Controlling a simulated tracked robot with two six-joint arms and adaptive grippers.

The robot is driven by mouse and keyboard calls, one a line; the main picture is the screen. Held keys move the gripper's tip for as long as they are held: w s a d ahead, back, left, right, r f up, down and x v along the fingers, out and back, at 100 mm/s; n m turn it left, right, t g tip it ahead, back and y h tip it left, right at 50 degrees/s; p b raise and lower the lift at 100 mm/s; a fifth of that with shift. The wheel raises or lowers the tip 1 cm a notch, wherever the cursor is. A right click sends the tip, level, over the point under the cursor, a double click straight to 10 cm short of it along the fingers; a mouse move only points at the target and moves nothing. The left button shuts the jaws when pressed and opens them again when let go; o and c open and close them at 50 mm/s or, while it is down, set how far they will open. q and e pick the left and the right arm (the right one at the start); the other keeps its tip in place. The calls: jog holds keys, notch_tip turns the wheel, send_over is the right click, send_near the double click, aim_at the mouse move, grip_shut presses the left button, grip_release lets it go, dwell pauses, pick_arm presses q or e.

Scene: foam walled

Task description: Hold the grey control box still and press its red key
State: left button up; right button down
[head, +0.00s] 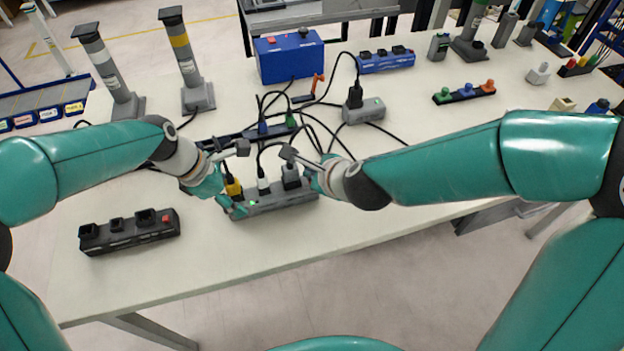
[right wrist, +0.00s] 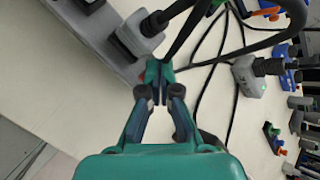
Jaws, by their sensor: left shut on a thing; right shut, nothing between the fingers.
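A grey box (head: 284,202) with a small green light lies at the near edge of the table. A yellow, a white and a dark plug stand in it; it also shows in the right wrist view (right wrist: 122,68). My left gripper (head: 234,207) is shut on its left end, partly hidden by the arm. My right gripper (head: 312,174) is shut and empty at its right end, beside the dark plug (right wrist: 138,36); its closed fingertips (right wrist: 159,73) show in the wrist view. I cannot tell whether they touch the box.
A dark box (head: 120,236) with a red key (head: 166,218) lies at the left. Black cables cross the table behind the grippers, near a smaller grey box (head: 364,111) with a plug. A blue box (head: 289,60) stands farther back. The table's front right is clear.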

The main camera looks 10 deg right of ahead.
jog(key=shift+f, duration=0.85)
dwell(1.1)
jog(key=shift+r, duration=0.9)
notch_tip(320, 180, up, 5)
jog(key=shift+r, duration=0.1)
dwell(0.4)
dwell(0.4)
pick_arm(q)
jog(key=o, duration=1.4)
